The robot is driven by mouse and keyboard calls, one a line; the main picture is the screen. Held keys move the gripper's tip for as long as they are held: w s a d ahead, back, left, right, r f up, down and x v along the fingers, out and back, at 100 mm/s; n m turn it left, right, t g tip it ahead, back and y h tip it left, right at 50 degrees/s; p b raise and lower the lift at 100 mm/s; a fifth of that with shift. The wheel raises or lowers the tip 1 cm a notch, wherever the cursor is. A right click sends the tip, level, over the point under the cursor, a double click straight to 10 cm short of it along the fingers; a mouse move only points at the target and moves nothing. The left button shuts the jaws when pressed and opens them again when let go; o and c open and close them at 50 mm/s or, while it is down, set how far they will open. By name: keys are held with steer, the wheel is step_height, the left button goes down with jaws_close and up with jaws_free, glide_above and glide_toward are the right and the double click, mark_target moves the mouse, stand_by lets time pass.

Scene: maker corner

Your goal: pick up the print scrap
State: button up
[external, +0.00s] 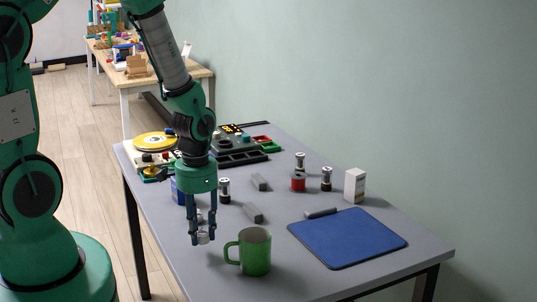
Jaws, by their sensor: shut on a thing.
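My gripper (203,240) points down over the near left part of the grey table (330,282), left of the green mug (256,256). Its fingers are shut on a small pale grey piece, which looks like the print scrap (204,238). The piece shows between the fingertips, low over the table. I cannot tell whether it still touches the tabletop. The fingers partly hide it, and its exact shape is too small to make out.
The mug stands close to the right of my gripper. Grey blocks (253,212) and small metal-topped cylinders (224,190) stand behind. A blue box (179,191) is partly behind my gripper. A blue mat (347,240) and white box (355,186) are at right.

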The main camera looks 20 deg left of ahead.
steer(key=s+a+p, duration=0.1)
steer(key=s+a, duration=0.1)
steer(key=s, duration=0.4)
steer(key=s+a+r+p, duration=0.1)
steer(key=s+a, duration=0.2)
steer(key=s, duration=0.4)
steer(key=shift+r, duration=0.15)
steer(key=shift+d+r, duration=0.1)
steer(key=shift+r, duration=0.05)
steer(key=shift+r, duration=2.7)
steer(key=w+d+r, duration=0.1)
steer(key=w+d, duration=1)
steer(key=w+d+m, duration=0.1)
steer(key=w+d, duration=0.2)
steer(key=d, duration=0.3)
steer(key=w+d+f, duration=0.1)
steer(key=w+d, duration=0.2)
steer(key=d, duration=0.3)
steer(key=w+d+m, duration=0.1)
steer(key=w+d, duration=0.3)
steer(key=d, duration=0.3)
steer(key=f, duration=0.3)
steer(key=a+f, duration=0.1)
steer(key=shift+s+f, duration=0.3)
steer(key=shift+f, duration=0.1)
steer(key=shift+w+d, duration=0.1)
